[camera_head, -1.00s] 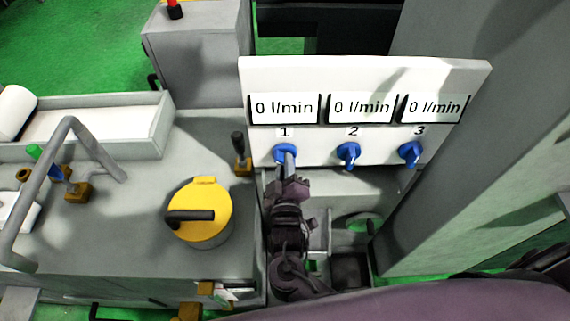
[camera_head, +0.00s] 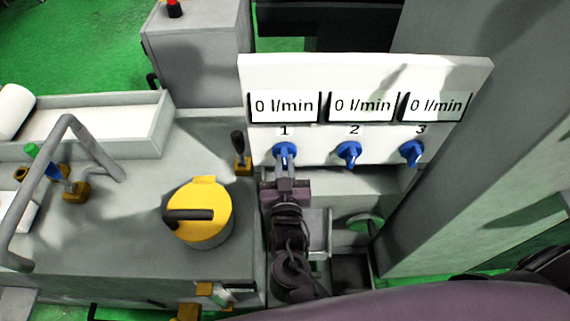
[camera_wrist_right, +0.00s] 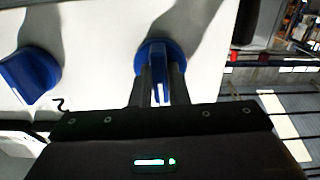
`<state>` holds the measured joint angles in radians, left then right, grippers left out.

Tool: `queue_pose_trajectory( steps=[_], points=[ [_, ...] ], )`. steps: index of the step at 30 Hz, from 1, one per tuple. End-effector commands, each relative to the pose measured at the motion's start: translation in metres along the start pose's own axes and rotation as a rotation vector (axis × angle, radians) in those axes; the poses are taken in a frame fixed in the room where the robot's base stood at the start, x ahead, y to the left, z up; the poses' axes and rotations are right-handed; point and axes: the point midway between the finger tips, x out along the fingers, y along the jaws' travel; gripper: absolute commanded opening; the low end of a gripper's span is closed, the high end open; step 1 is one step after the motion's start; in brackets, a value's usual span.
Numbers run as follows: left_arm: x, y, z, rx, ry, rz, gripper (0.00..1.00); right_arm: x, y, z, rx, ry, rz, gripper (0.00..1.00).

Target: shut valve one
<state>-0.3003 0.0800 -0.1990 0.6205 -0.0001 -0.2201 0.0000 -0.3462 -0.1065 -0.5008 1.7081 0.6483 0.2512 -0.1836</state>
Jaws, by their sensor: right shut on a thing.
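Valve one is the blue knob (camera_head: 284,150) under the number 1 on the white panel (camera_head: 366,72). The display above it reads 0 l/min. My right gripper (camera_head: 285,165) reaches it from below and is shut on the knob's grip. In the right wrist view valve one (camera_wrist_right: 158,62) sits between my two dark fingers (camera_wrist_right: 160,85), its white mark towards me. Valve two, another blue knob (camera_head: 348,154), is also in the wrist view (camera_wrist_right: 30,76), at left. Valve three (camera_head: 411,153) is at the panel's right. My left gripper is not in view.
A dark-handled lever (camera_head: 239,150) stands just left of the panel. A large grey column (camera_head: 450,170) stands close on the right.

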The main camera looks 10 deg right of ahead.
Motion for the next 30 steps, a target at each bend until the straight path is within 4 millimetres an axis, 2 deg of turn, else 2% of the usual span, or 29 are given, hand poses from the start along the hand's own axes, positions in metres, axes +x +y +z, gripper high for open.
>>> queue_pose_trajectory(
  steps=[7, 21, 22, 24, 26, 30],
  points=[
    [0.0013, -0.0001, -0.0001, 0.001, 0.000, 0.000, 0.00, -0.0006, -0.0003, 0.0010, 0.061, -0.002, -0.001, 0.00],
    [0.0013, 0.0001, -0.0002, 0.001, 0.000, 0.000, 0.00, -0.0006, -0.0004, 0.0009, 0.073, -0.002, -0.001, 0.00],
    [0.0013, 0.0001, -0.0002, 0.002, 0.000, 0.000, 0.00, -0.0005, -0.0004, 0.0009, 0.073, -0.002, -0.001, 0.18],
    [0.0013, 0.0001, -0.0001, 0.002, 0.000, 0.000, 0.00, -0.0005, -0.0004, 0.0008, 0.072, -0.002, -0.001, 0.28],
    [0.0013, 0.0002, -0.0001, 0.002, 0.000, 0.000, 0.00, -0.0005, -0.0003, 0.0007, 0.072, -0.002, -0.001, 0.35],
    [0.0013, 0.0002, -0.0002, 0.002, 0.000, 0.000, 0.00, -0.0003, -0.0002, 0.0003, 0.071, -0.001, 0.000, 0.36]
  ],
)
